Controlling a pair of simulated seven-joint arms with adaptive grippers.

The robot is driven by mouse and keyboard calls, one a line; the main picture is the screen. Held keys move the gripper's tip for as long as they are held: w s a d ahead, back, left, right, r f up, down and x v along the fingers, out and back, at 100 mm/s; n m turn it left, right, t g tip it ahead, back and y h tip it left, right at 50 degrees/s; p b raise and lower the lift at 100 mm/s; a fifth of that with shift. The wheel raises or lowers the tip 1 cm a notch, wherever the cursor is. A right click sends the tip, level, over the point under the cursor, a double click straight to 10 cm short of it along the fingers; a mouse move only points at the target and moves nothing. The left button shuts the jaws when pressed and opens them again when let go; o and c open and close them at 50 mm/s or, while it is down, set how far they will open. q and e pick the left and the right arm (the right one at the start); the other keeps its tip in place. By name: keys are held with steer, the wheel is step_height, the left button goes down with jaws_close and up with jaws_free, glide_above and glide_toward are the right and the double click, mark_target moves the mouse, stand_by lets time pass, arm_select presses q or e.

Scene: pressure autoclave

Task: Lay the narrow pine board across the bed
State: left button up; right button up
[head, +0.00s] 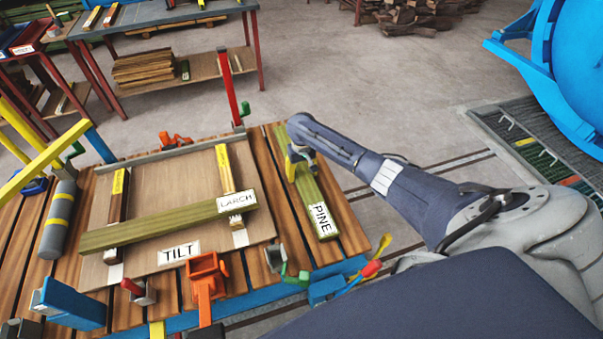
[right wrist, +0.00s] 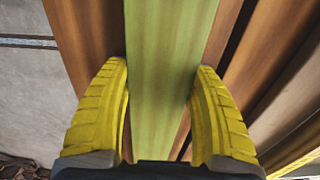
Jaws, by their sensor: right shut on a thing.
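The narrow pine board (head: 318,205), greenish with a white PINE label at its near end, lies lengthwise on the slatted table, right of the bed. My right gripper (head: 299,154) is at its far part, and its yellow fingers (right wrist: 163,110) are shut on the board's two long edges. The green board face (right wrist: 170,45) runs between them in the right wrist view. A board labelled LARCH (head: 165,222) lies across both bearers towards the near side. My left gripper is not in view.
A red post (head: 229,88) rises behind the bed. A grey cylinder (head: 58,220) lies at left. The bearers' far part is free of boards.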

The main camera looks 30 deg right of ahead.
mark_target(301, 172)
steer(key=o, duration=1.5)
steer(key=shift+o, duration=0.2)
step_height(301, 172, up, 12)
